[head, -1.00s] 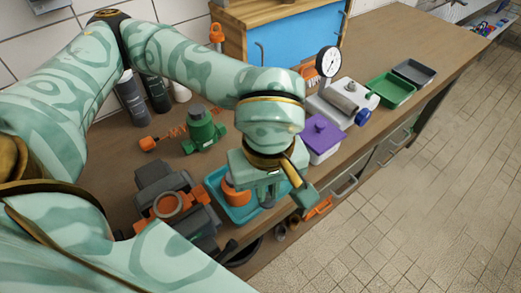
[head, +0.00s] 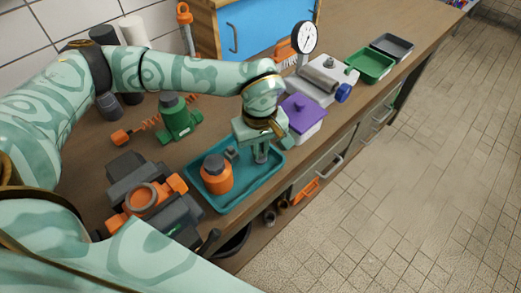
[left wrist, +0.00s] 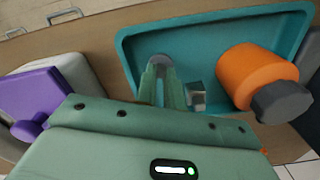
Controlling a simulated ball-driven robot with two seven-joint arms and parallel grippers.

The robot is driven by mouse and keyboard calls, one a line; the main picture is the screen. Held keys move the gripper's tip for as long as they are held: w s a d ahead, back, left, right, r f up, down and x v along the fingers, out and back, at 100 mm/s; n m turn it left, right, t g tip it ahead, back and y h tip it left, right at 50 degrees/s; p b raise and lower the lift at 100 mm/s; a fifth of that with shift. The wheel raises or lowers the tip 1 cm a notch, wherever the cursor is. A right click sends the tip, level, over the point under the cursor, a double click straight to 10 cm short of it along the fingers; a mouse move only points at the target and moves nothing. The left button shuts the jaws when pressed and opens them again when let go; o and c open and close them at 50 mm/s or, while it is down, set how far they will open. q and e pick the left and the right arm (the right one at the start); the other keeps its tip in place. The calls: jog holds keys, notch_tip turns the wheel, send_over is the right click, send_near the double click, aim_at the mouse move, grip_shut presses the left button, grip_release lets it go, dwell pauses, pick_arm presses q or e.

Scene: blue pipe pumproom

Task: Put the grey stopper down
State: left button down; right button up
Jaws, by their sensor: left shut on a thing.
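My left gripper (head: 262,156) points down over the far right part of the teal tray (head: 208,205). It is shut on the grey stopper (left wrist: 161,61), whose rounded grey end shows between the fingertips in the left wrist view. The stopper is mostly hidden by the fingers, and I cannot tell whether it touches the tray floor. A small grey metal block (left wrist: 197,96) lies between the bottle and the fingers. My right gripper is not in view.
A purple-lidded box (head: 303,115) stands close to the right of the gripper. A dark grey and orange device (head: 143,195) sits left of the tray, and a green jack-like object (head: 178,120) behind it. Green (head: 371,65) and grey trays lie farther back. The bench's front edge is near the tray.

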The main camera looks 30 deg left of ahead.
pick_arm(q)
jog(key=shift+f, duration=0.45)
jog(key=shift+r, duration=0.1)
jog(key=c, duration=1.5)
grip_release()
notch_tip(320, 180, up, 12)
jog(key=p, duration=0.2)
jog(key=shift+p, duration=0.3)
